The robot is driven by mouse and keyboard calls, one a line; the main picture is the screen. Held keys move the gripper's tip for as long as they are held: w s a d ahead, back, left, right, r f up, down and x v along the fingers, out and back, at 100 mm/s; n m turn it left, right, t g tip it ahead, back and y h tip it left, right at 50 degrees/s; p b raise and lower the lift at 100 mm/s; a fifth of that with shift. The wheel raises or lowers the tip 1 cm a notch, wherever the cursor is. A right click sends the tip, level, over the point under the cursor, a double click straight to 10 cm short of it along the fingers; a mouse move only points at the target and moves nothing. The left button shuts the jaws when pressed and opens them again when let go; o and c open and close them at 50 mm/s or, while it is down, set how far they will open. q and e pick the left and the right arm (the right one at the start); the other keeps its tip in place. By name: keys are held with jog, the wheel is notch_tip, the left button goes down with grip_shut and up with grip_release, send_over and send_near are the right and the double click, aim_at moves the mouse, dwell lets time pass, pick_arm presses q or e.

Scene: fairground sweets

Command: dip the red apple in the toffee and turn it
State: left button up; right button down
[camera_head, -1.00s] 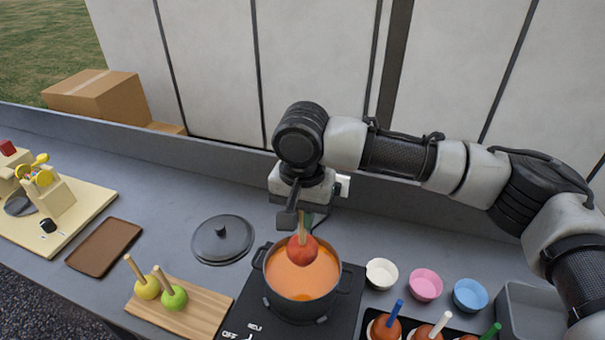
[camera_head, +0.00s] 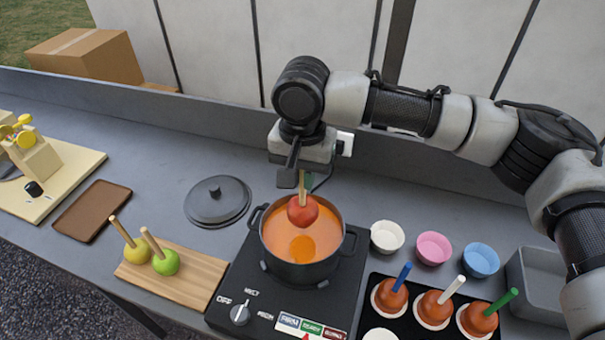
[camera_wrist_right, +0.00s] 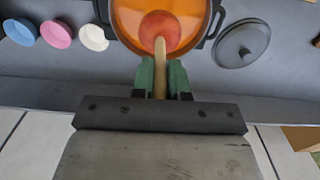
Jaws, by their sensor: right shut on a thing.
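The red apple (camera_head: 302,210) is on a wooden stick over the pot (camera_head: 345,247) of orange toffee (camera_head: 322,236). In the head view the apple is at the back part of the toffee; I cannot tell whether its underside touches the surface. My right gripper (camera_head: 303,180) is shut on the apple's stick, which points up. In the right wrist view the green fingertips (camera_wrist_right: 160,75) close on the stick (camera_wrist_right: 160,60), with the apple (camera_wrist_right: 160,32) beyond, against the toffee. My left gripper is not in view.
The pot stands on a black hob with a dial (camera_head: 240,313). A lid (camera_head: 217,201) and a board (camera_head: 190,279) with yellow and green apples lie left. Right are paper cups (camera_head: 433,248) and several coated apples (camera_head: 434,308) on a black tray.

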aim_at(302, 204)
jog(key=shift+f, duration=0.4)
jog(key=shift+s+f, duration=0.1)
jog(key=shift+f, duration=1.85)
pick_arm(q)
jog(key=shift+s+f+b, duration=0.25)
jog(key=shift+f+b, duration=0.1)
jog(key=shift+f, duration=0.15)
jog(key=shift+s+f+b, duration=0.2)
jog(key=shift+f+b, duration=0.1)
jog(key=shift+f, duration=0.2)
pick_arm(e)
jog(key=shift+f, duration=2.95)
